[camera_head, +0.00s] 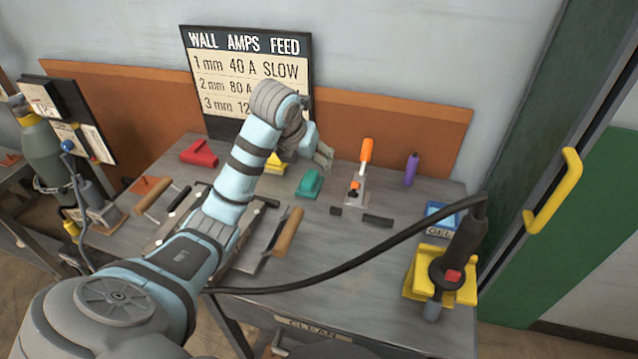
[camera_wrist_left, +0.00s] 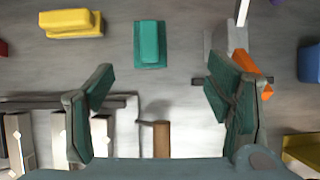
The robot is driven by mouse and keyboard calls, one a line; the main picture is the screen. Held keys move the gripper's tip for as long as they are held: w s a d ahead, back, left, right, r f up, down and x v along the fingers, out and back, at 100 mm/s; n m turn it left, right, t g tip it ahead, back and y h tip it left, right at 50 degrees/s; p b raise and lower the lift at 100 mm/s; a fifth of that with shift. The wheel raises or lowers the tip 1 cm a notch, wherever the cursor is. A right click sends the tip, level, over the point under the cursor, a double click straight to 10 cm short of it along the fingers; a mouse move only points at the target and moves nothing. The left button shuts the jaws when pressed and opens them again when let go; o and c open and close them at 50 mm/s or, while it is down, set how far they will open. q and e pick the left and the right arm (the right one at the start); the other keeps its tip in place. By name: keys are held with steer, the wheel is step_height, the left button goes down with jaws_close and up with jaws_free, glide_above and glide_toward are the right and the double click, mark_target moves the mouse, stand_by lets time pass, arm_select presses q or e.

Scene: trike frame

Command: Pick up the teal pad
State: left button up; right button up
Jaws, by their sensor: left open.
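The teal pad (camera_head: 310,183) lies on the grey workbench top in the head view, near the back middle. It has a flat base with a narrower raised block on top. In the left wrist view the teal pad (camera_wrist_left: 150,44) is at the top centre, ahead of the fingers and apart from them. My left gripper (camera_head: 325,155) hangs above the bench, just behind and right of the pad in the head picture. In the left wrist view my left gripper (camera_wrist_left: 165,85) is open, with nothing between its fingers. My right gripper is not in view.
A yellow block (camera_head: 274,164) and a red one (camera_head: 200,153) sit left of the pad. An orange-handled tool (camera_head: 366,150) and a purple bottle (camera_head: 411,170) stand right. A black cable (camera_head: 350,262) crosses the bench to a torch on a yellow holder (camera_head: 463,290).

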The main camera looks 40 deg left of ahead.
mark_target(309, 179)
arm_select(q)
steer(key=b+x, duration=0.1)
steer(key=x, duration=0.3)
steer(key=s+a+b+x, duration=0.1)
steer(key=b+x, duration=0.1)
steer(key=x, duration=0.2)
steer(key=b+x, duration=0.2)
steer(key=x, duration=0.2)
steer(key=shift+s+a+f, duration=0.1)
steer(key=shift+a+f, duration=0.15)
steer(key=shift+f, duration=0.05)
steer(key=shift+w+f+b, duration=0.2)
steer(key=shift+f+b, duration=0.1)
steer(key=shift+w+a, duration=0.1)
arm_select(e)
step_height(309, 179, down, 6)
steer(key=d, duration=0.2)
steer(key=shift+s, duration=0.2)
